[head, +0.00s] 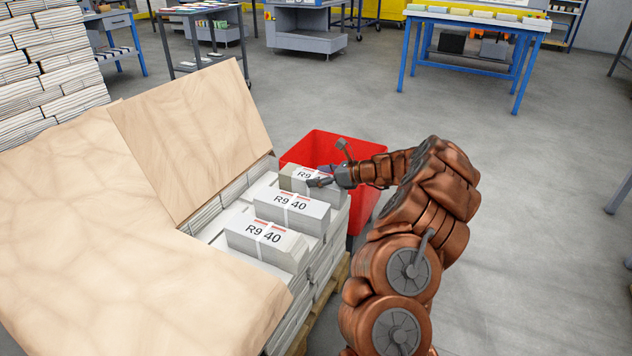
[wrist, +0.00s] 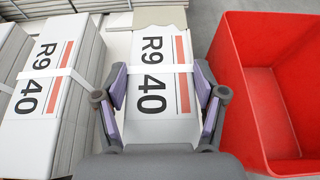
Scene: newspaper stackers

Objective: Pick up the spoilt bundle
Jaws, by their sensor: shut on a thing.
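Three strapped bundles labelled R9 40 lie in a row on top of a stack. My gripper (head: 322,181) is shut on the farthest bundle (head: 298,178), the one nearest the red bin. In the wrist view the fingers (wrist: 162,88) grip both long sides of this bundle (wrist: 155,55), whose far end is a dull grey-beige. The bundle seems to rest on the stack; I cannot tell if it is lifted. The middle bundle (head: 291,212) and near bundle (head: 266,244) look clean and white. The middle one also shows left in the wrist view (wrist: 48,85).
A red bin (head: 366,205) stands open right beside the stack and looks empty in the wrist view (wrist: 268,95). Large tan sheets (head: 190,140) cover the stack's left part. A wooden pallet (head: 338,282) lies beneath. Floor to the right is clear; a blue bench (head: 478,68) stands behind.

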